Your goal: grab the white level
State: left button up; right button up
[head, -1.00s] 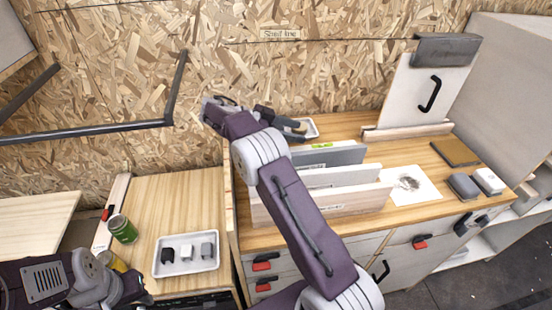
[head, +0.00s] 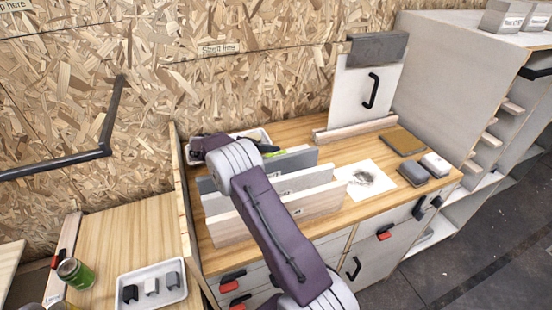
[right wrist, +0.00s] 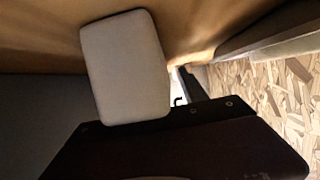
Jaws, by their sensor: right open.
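My right arm reaches up over the workbench from the bottom of the head view. Its gripper (head: 266,148) is a small dark shape at the back of the bench, partly hidden by the arm, and is open. A yellow-green bit (head: 277,153) shows beside it above the grey upright board; it may be part of the level, but I cannot make out a white body. In the right wrist view a pale rounded block (right wrist: 125,65) stands close over a dark slab; I cannot tell what it is. My left gripper is out of view.
Upright boards (head: 285,201) stand in front of the right gripper. A white tray (head: 262,136) lies partly hidden at the back. A white panel (head: 366,95) with a black handle stands at the right. A green can (head: 76,273) and a tray of small blocks (head: 136,304) are lower left.

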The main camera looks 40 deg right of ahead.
jog(key=shift+d+f, duration=0.1)
jog(key=shift+d, duration=0.05)
grip_shut()
notch_tip(320, 180, up, 16)
jog(key=p, duration=0.2)
notch_tip(320, 180, up, 12)
jog(key=p, duration=0.5)
send_over(276, 154)
